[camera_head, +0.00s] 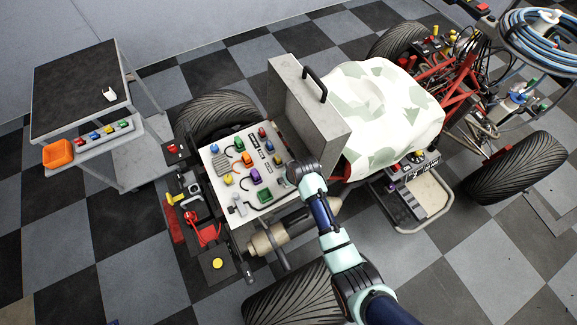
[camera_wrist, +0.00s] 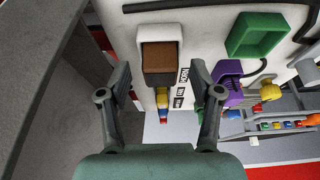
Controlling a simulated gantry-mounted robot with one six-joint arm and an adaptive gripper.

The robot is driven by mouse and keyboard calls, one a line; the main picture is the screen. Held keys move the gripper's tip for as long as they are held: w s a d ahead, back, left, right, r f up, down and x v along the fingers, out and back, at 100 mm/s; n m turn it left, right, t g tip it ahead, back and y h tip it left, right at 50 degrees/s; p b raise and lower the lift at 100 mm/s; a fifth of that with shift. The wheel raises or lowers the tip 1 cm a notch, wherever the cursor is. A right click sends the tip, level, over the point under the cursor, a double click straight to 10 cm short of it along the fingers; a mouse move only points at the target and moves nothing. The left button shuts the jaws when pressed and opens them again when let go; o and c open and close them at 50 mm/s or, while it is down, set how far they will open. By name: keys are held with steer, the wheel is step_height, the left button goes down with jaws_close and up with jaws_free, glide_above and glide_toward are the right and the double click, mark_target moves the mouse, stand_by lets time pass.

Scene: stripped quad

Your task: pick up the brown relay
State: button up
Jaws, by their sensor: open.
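The brown relay (camera_wrist: 161,58) shows in the wrist view as a brown block with a dark lower face, set in a pale socket on the white panel (camera_wrist: 120,12). My gripper (camera_wrist: 160,80) is open. Its two fingers stand apart left and right of the relay's line, with the relay centred ahead of the gap. Nothing is held, and I cannot tell how far the fingertips are from the relay. In the head view my gripper (camera_head: 298,171) is at the right edge of the white panel (camera_head: 215,160), and I cannot make out the relay there.
A green frame (camera_wrist: 258,36) and a purple part (camera_wrist: 228,88) sit right of the relay. A yellow and blue part (camera_wrist: 163,98) is just below it. A grey box (camera_head: 310,105) with a black handle stands behind the panel. A trolley (camera_head: 80,90) stands at the left.

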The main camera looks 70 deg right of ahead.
steer(key=shift+w+f, duration=0.1)
steer(key=shift+f, duration=0.25)
steer(key=shift+r, duration=0.1)
steer(key=c, duration=1.1)
step_height(320, 180, up, 20)
steer(key=p, duration=0.5)
steer(key=shift+c, duration=0.2)
